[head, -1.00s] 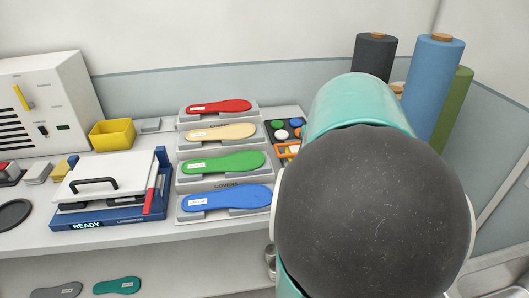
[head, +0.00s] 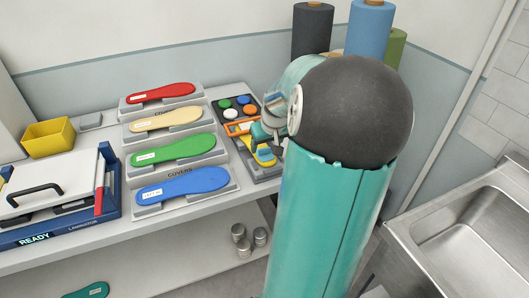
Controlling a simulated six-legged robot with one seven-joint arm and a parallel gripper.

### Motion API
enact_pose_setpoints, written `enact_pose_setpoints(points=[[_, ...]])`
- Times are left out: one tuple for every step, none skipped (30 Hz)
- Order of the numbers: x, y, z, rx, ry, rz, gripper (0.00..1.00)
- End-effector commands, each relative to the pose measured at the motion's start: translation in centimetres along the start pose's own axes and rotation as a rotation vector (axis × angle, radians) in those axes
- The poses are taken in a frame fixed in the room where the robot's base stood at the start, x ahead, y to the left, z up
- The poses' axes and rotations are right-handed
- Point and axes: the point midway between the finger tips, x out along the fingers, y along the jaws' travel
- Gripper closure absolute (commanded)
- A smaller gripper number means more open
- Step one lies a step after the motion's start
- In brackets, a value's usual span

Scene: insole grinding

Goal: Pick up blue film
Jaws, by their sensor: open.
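A blue insole-shaped piece (head: 183,187) with a small white label lies flat on the front grey holder of the covers rack. Green (head: 173,150), cream (head: 165,119) and red (head: 160,93) pieces lie behind it in a row. A tall blue roll (head: 370,28) also stands at the back, partly hidden by my arm. I cannot tell from the picture which blue thing is the film. My gripper (head: 262,137) is partly hidden by my arm, over the tray right of the rack. It is open, apart from the blue piece, and I see nothing held.
A dark tray (head: 222,104) holds coloured discs and orange and yellow items. The laminator (head: 60,190) with a lit READY sign stands left, with a yellow bin (head: 47,138) behind. Small metal cans (head: 241,240) stand on the lower shelf. A sink (head: 470,240) is at the right.

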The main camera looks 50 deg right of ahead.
Motion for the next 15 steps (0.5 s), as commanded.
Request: enact_pose_setpoints(points=[[0.8,0.1,-0.1,0.0,0.0,-0.004,0.36],[1.2,0.0,-0.1,0.0,-0.001,-0.004,0.36],[1.7,0.0,-0.1,-0.001,-0.001,-0.003,0.36],[2.0,0.0,-0.1,-0.001,-0.001,-0.003,0.36],[2.3,0.0,-0.1,0.0,0.0,-0.002,0.36],[2.5,0.0,-0.1,-0.001,0.0,-0.001,0.36],[2.6,0.0,-0.1,-0.002,0.0,-0.001,0.36],[2.6,0.0,-0.1,-0.002,0.0,-0.001,0.36],[2.7,0.0,-0.1,-0.001,0.0,0.0,0.36],[2.7,0.0,-0.1,-0.001,0.001,0.0,0.36],[2.6,0.0,-0.1,-0.001,0.001,0.0,0.36],[2.6,0.0,-0.1,-0.001,0.001,0.0,0.36],[2.6,0.0,-0.1,-0.001,0.001,0.0,0.36],[2.6,0.0,-0.1,-0.001,0.0,0.0,0.38],[2.6,0.0,-0.1,-0.001,0.0,0.0,0.46]])
